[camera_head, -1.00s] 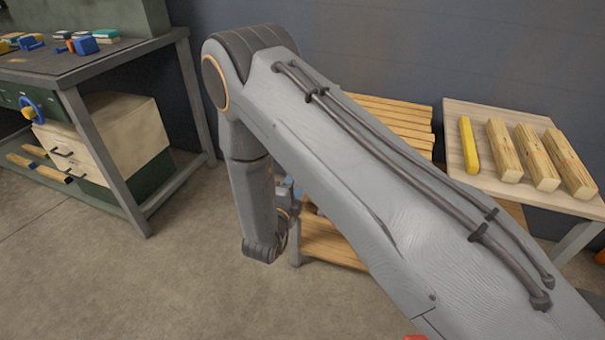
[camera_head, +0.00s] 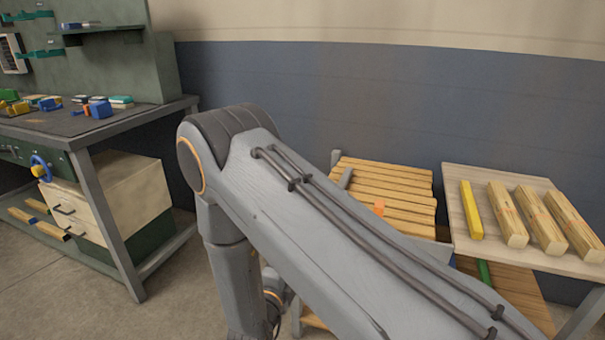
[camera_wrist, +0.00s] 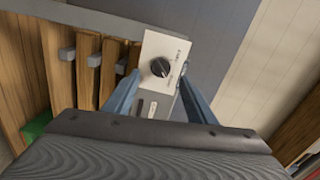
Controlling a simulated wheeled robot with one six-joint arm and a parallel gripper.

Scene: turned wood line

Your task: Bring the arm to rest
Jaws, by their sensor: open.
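My arm crosses the head view from the lower right to its elbow left of the middle, then bends down. My gripper (camera_wrist: 158,82) shows in the wrist view as two blue fingers, spread apart with nothing held between them. A white box with a black knob (camera_wrist: 160,67) shows in the gap between the fingers, beyond them. I cannot tell how far it is from the fingertips. In the head view my gripper is hidden behind the arm and the lower picture edge.
A slatted wooden rack (camera_head: 385,195) stands behind my arm. Right of it a pale table (camera_head: 545,262) bears a yellow bar (camera_head: 471,210) and several wooden blocks (camera_head: 508,215). A dark workbench (camera_head: 150,118) with small tools stands at the left. Bare floor (camera_head: 165,318) shows between.

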